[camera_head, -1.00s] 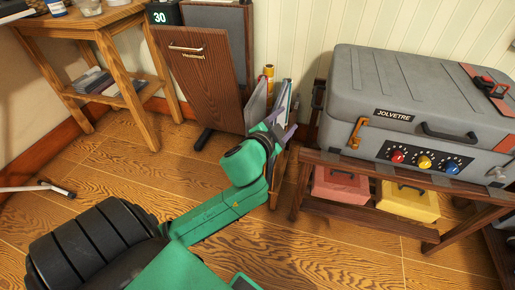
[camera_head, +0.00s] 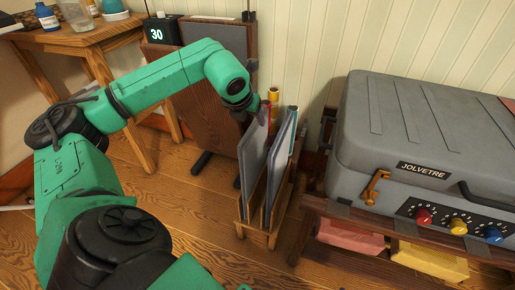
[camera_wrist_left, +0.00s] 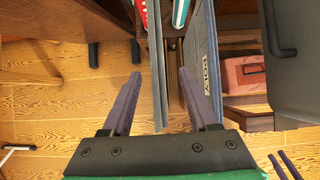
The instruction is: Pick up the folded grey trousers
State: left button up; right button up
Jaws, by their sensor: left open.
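Two thin grey slabs stand upright in a narrow wooden rack (camera_head: 247,230). The left slab (camera_head: 252,160) is plain grey and could be the folded grey trousers; I cannot tell for sure. The right slab (camera_head: 279,165) carries a "POLY" label in the left wrist view (camera_wrist_left: 199,62). My left gripper (camera_head: 256,108) is at the upper end of the left slab, its fingers partly hidden in the head view. In the left wrist view the left gripper (camera_wrist_left: 157,88) is open, with the left slab (camera_wrist_left: 158,75) edge-on between its fingers. Dark bars at that view's lower right (camera_wrist_left: 290,165) may be my right gripper.
A grey case (camera_head: 430,125) labelled JOLVETRE sits on a wooden stand right of the rack, with red (camera_head: 347,234) and yellow (camera_head: 430,260) boxes beneath. A wooden panel (camera_head: 190,120) and clock (camera_head: 161,30) stand behind left. A wooden side table (camera_head: 75,45) is at far left.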

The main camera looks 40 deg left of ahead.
aim_at(255, 126)
pick_arm(q)
jog(key=b+x, duration=0.1)
jog(key=x, duration=0.5)
jog(key=shift+s+f, duration=0.1)
jog(key=x, duration=0.2)
jog(key=b+x, duration=0.1)
jog(key=x, duration=0.2)
jog(key=shift+a, duration=0.25)
pick_arm(e)
jog(key=shift+s+a+f+m+t+y, duration=0.1)
jog(key=shift+a+f+m+t+y, duration=0.05)
jog(key=shift+a+f+t, duration=0.4)
jog(key=shift+s+a+f+m+t+y, duration=0.15)
jog(key=shift+a+f+t, duration=0.2)
jog(key=shift+f, duration=0.35)
pick_arm(q)
grip_shut()
pick_arm(e)
jog(key=shift+w+d, duration=0.1)
jog(key=shift+w, duration=0.05)
